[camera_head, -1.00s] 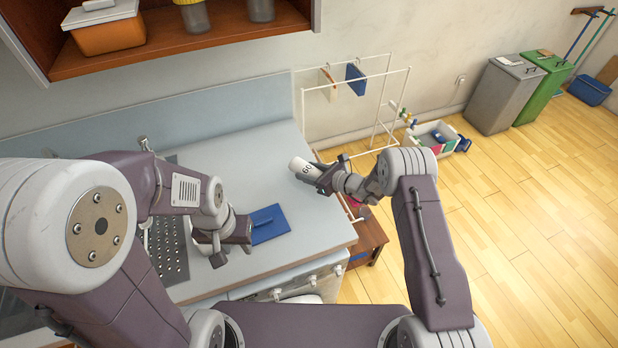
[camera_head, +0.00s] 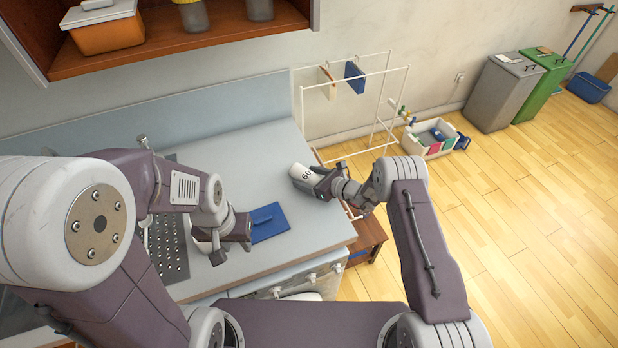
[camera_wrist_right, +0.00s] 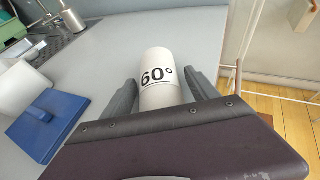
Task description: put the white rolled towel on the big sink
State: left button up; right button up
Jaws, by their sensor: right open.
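A white roll marked "60°" (camera_head: 302,174), the only thing here that fits the rolled towel, is over the right part of the grey counter. My right gripper (camera_head: 318,180) is open around it. In the right wrist view the roll (camera_wrist_right: 160,78) lies between the two fingers, with a narrow gap visible beside it. I cannot tell whether it rests on the counter. My left gripper (camera_head: 216,248) is low over the counter beside the blue item; its opening is unclear. A perforated metal drain surface (camera_head: 170,262) shows behind my left arm; the sink basin is mostly hidden.
A flat blue item with a handle (camera_head: 268,222) lies on the counter (camera_head: 250,165) between my grippers. A white wire rack (camera_head: 340,78) stands past the counter's right end. A wooden shelf (camera_head: 200,48) hangs above. Bare counter lies behind the blue item.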

aim_at(318, 181)
jog(key=shift+r, duration=0.1)
jog(key=shift+s+d, duration=0.15)
jog(key=shift+d, duration=0.1)
jog(key=b+v, duration=0.2)
jog(key=v, duration=0.5)
jog(key=shift+s, duration=0.15)
jog(key=shift+s+d+r, duration=0.35)
jog(key=shift+d, duration=0.05)
